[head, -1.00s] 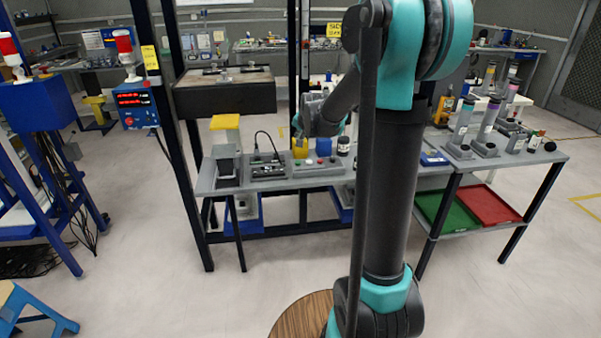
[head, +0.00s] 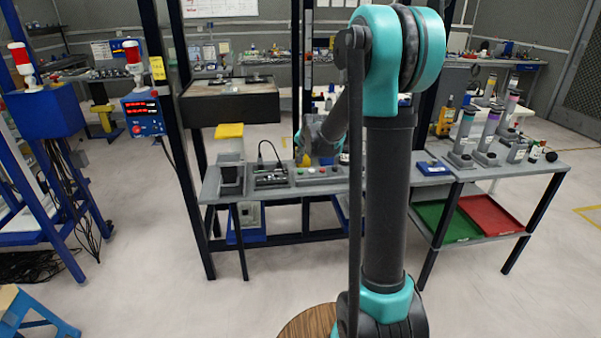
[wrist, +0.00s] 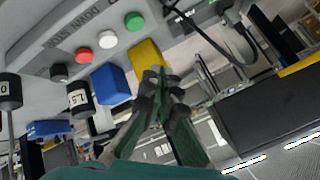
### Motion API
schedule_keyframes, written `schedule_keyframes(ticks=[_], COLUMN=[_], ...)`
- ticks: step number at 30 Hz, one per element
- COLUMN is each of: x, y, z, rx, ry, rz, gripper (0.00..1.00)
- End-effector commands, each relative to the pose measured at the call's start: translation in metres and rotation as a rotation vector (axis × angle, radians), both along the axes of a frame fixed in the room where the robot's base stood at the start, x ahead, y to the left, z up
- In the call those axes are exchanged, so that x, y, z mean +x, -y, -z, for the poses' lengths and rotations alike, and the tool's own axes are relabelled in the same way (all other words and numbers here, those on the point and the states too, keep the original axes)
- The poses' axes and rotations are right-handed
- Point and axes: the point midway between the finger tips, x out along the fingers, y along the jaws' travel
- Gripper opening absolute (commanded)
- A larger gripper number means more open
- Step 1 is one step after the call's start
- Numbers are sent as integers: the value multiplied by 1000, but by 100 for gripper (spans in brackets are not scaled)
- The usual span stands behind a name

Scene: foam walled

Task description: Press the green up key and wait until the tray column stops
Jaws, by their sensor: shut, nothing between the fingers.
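The key panel (wrist: 70,37) is on the bench; it also shows in the head view (head: 335,176). In the wrist view its green key (wrist: 134,21) is at the picture's right end of the row, beside a white key (wrist: 107,39), a red key (wrist: 84,55) and a black knob (wrist: 58,71). My gripper (wrist: 160,78) is shut and empty, its fingertips at the yellow block, apart from the green key in the picture. Whether they touch the block is unclear. A dark box-shaped tray (head: 230,104) hangs between dark posts; I cannot tell if it is moving.
A yellow block (wrist: 147,55) and a blue block (wrist: 110,83) stand beside the panel, with dark weights (wrist: 80,97) further left. A cabled device (head: 270,177) sits left of the panel. A blue box with red digits (head: 143,113) hangs on the left post.

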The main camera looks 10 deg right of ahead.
Motion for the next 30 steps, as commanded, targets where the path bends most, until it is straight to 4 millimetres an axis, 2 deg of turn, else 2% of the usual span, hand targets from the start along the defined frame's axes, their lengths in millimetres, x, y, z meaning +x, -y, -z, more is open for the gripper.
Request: schedule_keyframes(ticks=[6, 12, 30], x=[0, 0, 0], y=[0, 0, 0], z=[29, 45, 51], rx=[0, 0, 0], ry=[0, 0, 0], rz=[0, 0, 0], gripper=[0, 0, 0])
